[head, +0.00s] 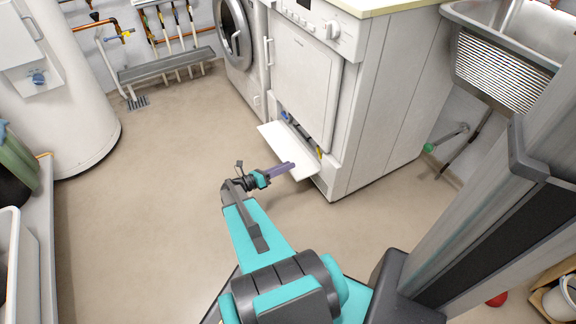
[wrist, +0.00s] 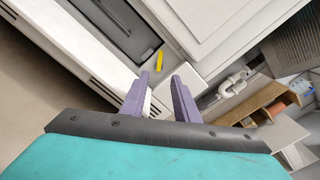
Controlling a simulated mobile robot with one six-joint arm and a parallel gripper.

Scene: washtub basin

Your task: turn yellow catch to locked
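The yellow catch (head: 319,152) is a small piece at the right end of the low opening at the foot of the white appliance (head: 300,70). In the wrist view the yellow catch (wrist: 159,58) stands just beyond the fingertips, with a gap between. My gripper (head: 291,166) is low, over the near right part of the lowered white flap (head: 270,133). In the wrist view the two purple fingers of my gripper (wrist: 162,76) are apart, and nothing is clearly held between them. Whether the fingers touch the flap cannot be told.
A blue part (head: 286,117) sits at the left end of the opening. A front-loading machine (head: 234,35) stands to the left, and a white tank (head: 55,90) at the far left. A metal sink (head: 500,70) is at the right. The floor (head: 165,150) left of my arm is clear.

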